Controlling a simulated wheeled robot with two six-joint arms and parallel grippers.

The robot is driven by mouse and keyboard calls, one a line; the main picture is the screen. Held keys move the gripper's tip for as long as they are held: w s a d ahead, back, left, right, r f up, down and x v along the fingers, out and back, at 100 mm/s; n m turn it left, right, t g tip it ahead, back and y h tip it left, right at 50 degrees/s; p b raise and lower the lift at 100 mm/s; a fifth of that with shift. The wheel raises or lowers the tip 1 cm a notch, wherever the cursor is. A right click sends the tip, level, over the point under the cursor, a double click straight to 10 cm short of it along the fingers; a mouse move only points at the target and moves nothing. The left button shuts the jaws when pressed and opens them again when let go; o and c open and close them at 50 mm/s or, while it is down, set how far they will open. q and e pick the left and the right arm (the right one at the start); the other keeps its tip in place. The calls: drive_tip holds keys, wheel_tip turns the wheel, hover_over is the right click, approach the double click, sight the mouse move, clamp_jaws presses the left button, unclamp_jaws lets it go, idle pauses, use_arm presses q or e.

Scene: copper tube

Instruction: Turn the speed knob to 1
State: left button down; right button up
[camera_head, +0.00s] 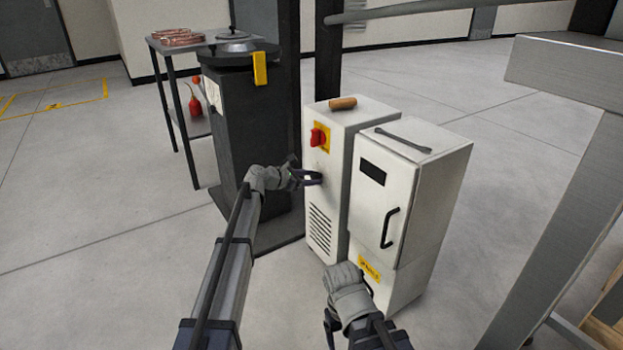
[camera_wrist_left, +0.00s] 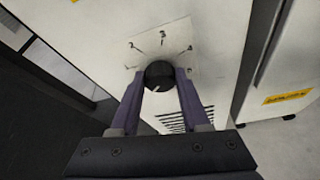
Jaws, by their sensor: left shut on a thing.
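The speed knob (camera_wrist_left: 159,74) is a round black knob on a pale plate (camera_wrist_left: 150,48) with number marks around it, on the front of a white cabinet (camera_head: 322,188). In the left wrist view both purple fingers of my left gripper (camera_wrist_left: 160,78) are shut on the knob, one on each side. A short whitish mark shows at the knob's lower edge; which number it lines up with is unclear. In the head view my left gripper (camera_head: 312,178) is at the cabinet front and hides the knob. My right arm is at the bottom; its fingers cannot be made out clearly.
A red rotary switch (camera_head: 318,137) on yellow is above the knob. A vented grille (camera_head: 320,227) is below. A second white cabinet (camera_head: 385,205) with a black handle stands to the right. A dark pedestal (camera_head: 240,140) stands to the left. Floor is open at far left.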

use_arm(q)
drive_tip(key=shift+s+d+f+m+t+y+b, duration=0.1)
drive_tip(key=shift+m+t+y+b, duration=0.2)
drive_tip(key=shift+m+t+b, duration=0.7)
drive_tip(key=shift+s+d+f+m+t+y+b, duration=0.1)
drive_tip(key=shift+m+t+y+b, duration=0.3)
drive_tip(key=shift+m, duration=1)
drive_tip(key=shift+c, duration=1.9)
unclamp_jaws()
drive_tip(key=shift+a+r, duration=0.1)
drive_tip(key=p+v, duration=0.1)
drive_tip(key=v, duration=0.6)
drive_tip(key=shift+s+a+p, duration=0.2)
drive_tip(key=shift+s+p, duration=0.15)
